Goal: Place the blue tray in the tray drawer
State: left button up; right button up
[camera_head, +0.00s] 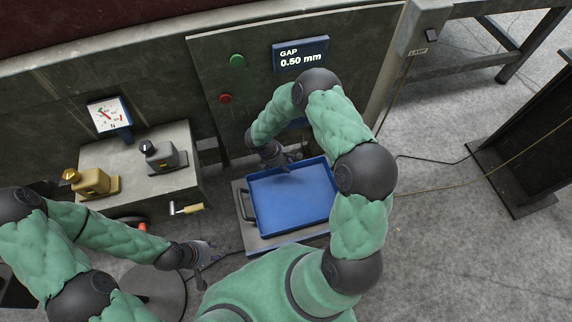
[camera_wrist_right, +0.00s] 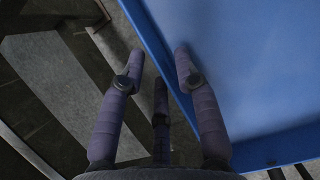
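The blue tray (camera_head: 292,200) is below the panel in the head view, over the grey tray drawer (camera_head: 262,243), whose front and left edges show around it. I cannot tell whether the tray rests fully down in the drawer. My right gripper (camera_head: 287,160) is at the tray's far edge. In the right wrist view my right gripper (camera_wrist_right: 160,54) is open, with the wall of the blue tray (camera_wrist_right: 250,70) between its fingers, one finger inside and one outside. My left gripper (camera_head: 207,261) is open and empty, left of the drawer and apart from it.
A small grey table (camera_head: 150,183) at left holds a yellow block (camera_head: 92,182) and a dark grey block (camera_head: 163,157). A panel with a "GAP 0.50 mm" display (camera_head: 300,54) stands behind the tray.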

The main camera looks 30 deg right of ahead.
jog(key=p+v, duration=0.3)
jog(key=v, duration=0.7)
jog(key=shift+a+r, duration=0.15)
jog(key=shift+r, duration=0.1)
